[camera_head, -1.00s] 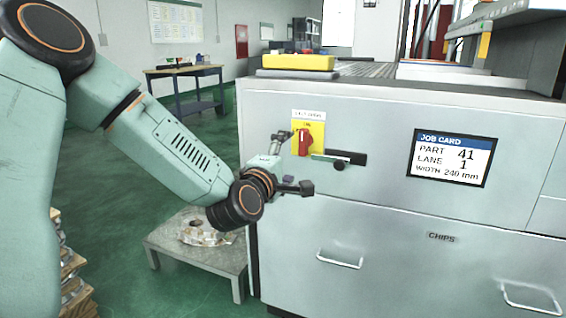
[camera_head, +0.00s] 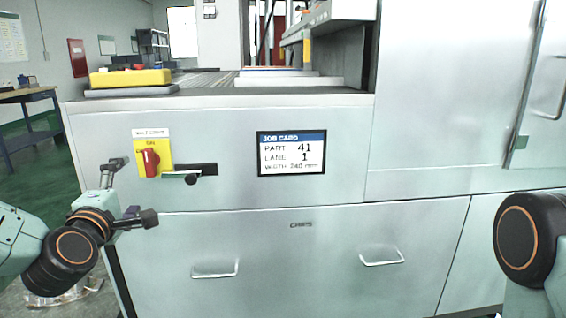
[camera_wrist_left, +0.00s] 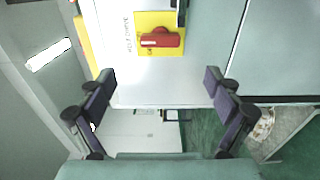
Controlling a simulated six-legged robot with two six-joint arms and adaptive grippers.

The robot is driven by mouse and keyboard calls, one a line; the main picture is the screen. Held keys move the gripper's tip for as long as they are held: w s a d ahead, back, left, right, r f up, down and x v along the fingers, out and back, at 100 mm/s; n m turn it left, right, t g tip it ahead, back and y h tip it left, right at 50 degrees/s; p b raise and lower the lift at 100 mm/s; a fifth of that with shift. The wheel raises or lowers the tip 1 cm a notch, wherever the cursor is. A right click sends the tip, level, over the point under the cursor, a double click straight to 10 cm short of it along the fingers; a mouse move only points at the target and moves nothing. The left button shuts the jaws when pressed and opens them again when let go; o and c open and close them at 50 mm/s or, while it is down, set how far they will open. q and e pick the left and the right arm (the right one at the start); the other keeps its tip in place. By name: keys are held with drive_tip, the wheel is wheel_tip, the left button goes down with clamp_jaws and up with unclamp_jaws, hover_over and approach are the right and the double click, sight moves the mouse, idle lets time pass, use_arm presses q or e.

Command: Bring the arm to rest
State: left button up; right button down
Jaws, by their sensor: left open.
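My left gripper (camera_head: 134,190) is at the left of the head view, in front of the grey machine cabinet (camera_head: 300,245). Its fingers are spread and hold nothing. In the left wrist view the two dark fingers of my left gripper (camera_wrist_left: 160,85) stand wide apart with an empty gap. A red rotary switch (camera_head: 150,162) on a yellow plate is on the cabinet front, just above and right of the gripper, apart from it. The switch also shows in the left wrist view (camera_wrist_left: 160,40). At the right of the head view only a round joint of my right arm shows; its gripper is out of frame.
Drawer handles (camera_head: 381,257) stick out below. A yellow block (camera_head: 130,77) lies on the cabinet top. Green floor is open at left.

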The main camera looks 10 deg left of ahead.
sight(148, 165)
use_arm(q)
drive_tip(key=x, duration=1.1)
drive_tip(key=shift+w+a, duration=0.15)
drive_tip(key=shift+w, duration=0.25)
drive_tip(key=v, duration=1.2)
drive_tip(key=x, duration=1.2)
drive_tip(key=shift+w, duration=0.1)
drive_tip(key=m+p, duration=0.1)
drive_tip(key=m, duration=0.2)
drive_tip(key=shift+r+p, duration=0.1)
drive_tip(key=shift+p, duration=0.2)
drive_tip(key=m+p, duration=0.1)
drive_tip(key=m, duration=0.4)
drive_tip(key=shift+p, duration=0.3)
drive_tip(key=m+p, duration=0.1)
drive_tip(key=m, duration=0.3)
drive_tip(key=shift+m, duration=2.4)
